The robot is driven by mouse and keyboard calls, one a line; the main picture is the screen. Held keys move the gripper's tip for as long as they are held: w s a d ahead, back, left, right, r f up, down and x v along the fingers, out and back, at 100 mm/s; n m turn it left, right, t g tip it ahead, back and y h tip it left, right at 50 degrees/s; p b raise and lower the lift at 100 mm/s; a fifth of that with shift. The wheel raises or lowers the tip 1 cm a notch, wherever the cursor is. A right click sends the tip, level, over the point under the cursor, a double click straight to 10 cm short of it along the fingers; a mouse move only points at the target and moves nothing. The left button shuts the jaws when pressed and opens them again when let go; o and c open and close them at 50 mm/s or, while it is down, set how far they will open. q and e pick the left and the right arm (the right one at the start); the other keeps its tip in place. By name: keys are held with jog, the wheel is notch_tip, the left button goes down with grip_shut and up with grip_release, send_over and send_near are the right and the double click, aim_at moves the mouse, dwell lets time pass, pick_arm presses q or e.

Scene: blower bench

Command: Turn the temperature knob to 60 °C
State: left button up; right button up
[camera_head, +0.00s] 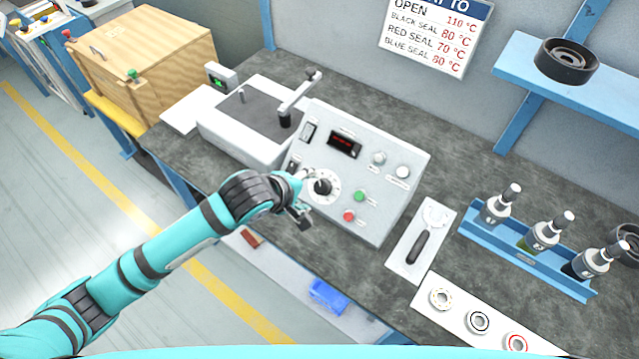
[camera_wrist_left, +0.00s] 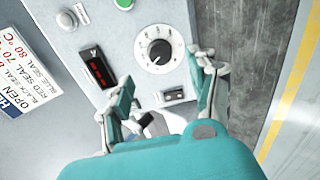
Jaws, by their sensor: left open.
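The temperature knob (camera_head: 323,186) is a black dial on a round white scale, on the sloped grey control panel (camera_head: 395,160). In the left wrist view the knob (camera_wrist_left: 158,51) shows whole, with its scale around it; the scale figures are too small to read. My left gripper (camera_head: 303,197) is open beside the knob's lower left in the head view. In the wrist view its two fingers (camera_wrist_left: 166,78) stand apart on either side below the dial, with nothing between them at the knob. Contact with the knob is not visible. My right gripper is out of view.
The panel carries a red display (camera_head: 344,142), a green button (camera_head: 359,196), a red button (camera_head: 348,216) and switches. A tool board (camera_head: 420,240) and bottle rack (camera_head: 525,255) lie right.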

aim_at(321, 188)
pick_arm(q)
jog(key=p+x, duration=0.1)
jog(key=x, duration=0.7)
jog(key=shift+d+f, duration=0.1)
jog(key=shift+f, duration=0.05)
jog(key=c, duration=1.1)
